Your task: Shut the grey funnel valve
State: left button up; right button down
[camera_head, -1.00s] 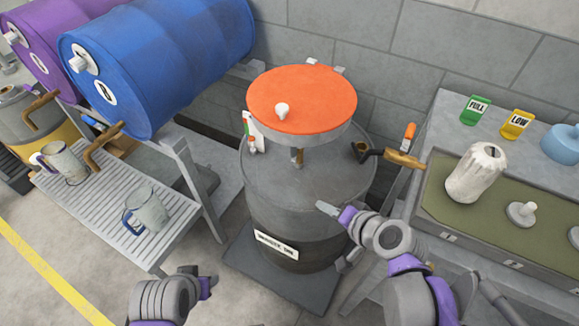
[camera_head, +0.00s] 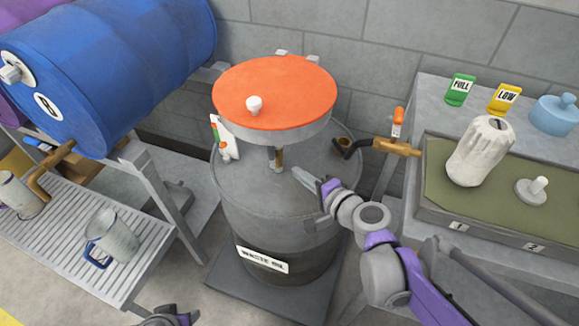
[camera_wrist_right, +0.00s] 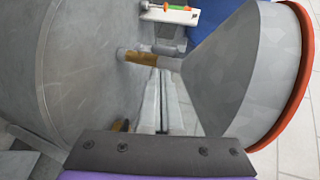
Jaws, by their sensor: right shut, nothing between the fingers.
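The grey funnel (camera_wrist_right: 225,75) with its orange lid (camera_head: 275,92) stands on the grey waste oil drum (camera_head: 245,190). Its brass stem (camera_head: 278,158) shows under the funnel and also in the right wrist view (camera_wrist_right: 142,57). I cannot make out clearly how the valve handle stands. My right gripper (camera_head: 305,180) is shut and empty, above the drum top, to the right of the stem and apart from it in the head view. My left gripper (camera_head: 178,318) shows only partly at the bottom edge; its jaws cannot be read.
A brass tap (camera_head: 398,147) with an orange handle sticks out at right, by the bench with a white bottle (camera_head: 480,150). A blue barrel (camera_head: 120,65) lies at left above a slatted shelf holding a jug (camera_head: 115,235).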

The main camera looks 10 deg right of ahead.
aim_at(274, 156)
jog(key=b+x, duration=0.2)
jog(key=x, duration=0.7)
jog(key=shift+w+a+f, duration=0.1)
jog(key=shift+w+f, duration=0.05)
